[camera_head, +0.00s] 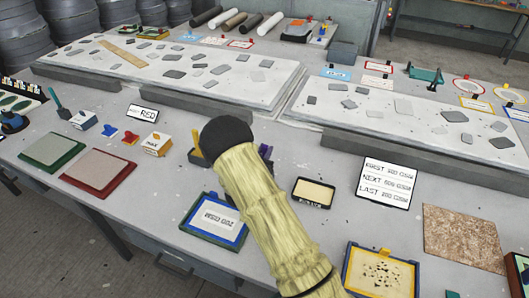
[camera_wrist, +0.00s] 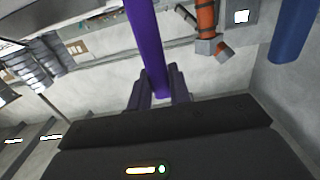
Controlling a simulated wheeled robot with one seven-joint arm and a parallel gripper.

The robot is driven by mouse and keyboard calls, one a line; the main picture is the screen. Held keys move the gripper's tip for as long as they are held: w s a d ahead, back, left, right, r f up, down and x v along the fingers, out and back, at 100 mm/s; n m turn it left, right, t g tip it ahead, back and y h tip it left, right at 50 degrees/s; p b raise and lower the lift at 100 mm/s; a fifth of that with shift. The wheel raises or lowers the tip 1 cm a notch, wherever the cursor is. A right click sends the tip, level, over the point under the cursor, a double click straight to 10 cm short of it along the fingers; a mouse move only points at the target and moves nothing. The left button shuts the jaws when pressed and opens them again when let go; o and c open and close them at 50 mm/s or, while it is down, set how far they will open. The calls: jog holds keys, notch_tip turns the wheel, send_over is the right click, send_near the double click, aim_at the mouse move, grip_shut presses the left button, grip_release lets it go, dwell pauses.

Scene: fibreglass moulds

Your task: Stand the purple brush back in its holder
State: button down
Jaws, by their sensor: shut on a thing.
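In the wrist view the purple brush (camera_wrist: 148,45) is a long purple bar rising from between the two dark fingers of my gripper (camera_wrist: 160,88). The fingers are shut on it, and its upper end runs out of the picture. In the head view my arm covers the gripper; only a small dark purple piece (camera_head: 265,151) shows beside it, and I cannot tell whether that is brush or finger. A white block (camera_head: 83,119) at the left has a teal-handled brush by it. A dark block with yellow (camera_head: 196,153) is partly hidden by my arm. I cannot tell which is the purple brush's holder.
Green-edged (camera_head: 54,151) and red-edged (camera_head: 100,174) panels lie at the left. Raised slabs (camera_head: 170,72) with grey pieces lie behind.

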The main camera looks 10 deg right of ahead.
jog(key=c, duration=1.2)
grip_release()
jog(key=shift+s+a, duration=0.1)
jog(key=b+v, duration=0.4)
jog(key=v, duration=1.3)
